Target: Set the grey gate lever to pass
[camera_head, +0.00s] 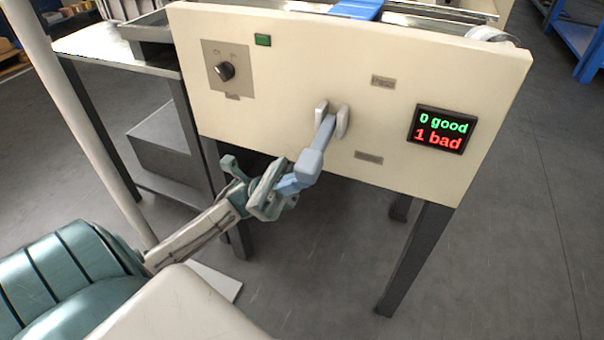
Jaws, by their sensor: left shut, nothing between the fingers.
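The grey gate lever (324,134) has a blue-grey arm, pivoted between two pale brackets on the cream front panel (290,70). It sticks out towards me, slanting down and left in the picture. Small label plates sit above right (384,81) and below right (369,157) of the pivot; their text is too small to read. My left gripper (278,188) is shut with nothing between its fingers, at the lever's near lower end. It overlaps that end in the picture; I cannot tell whether they touch. My right gripper is not in view.
A dark rotary knob (224,71) and a green button (263,40) are on the panel's left. A display (441,129) at right reads "0 good, 1 bad". A metal side table (110,48) stands left. Open floor lies below the panel, between dark legs.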

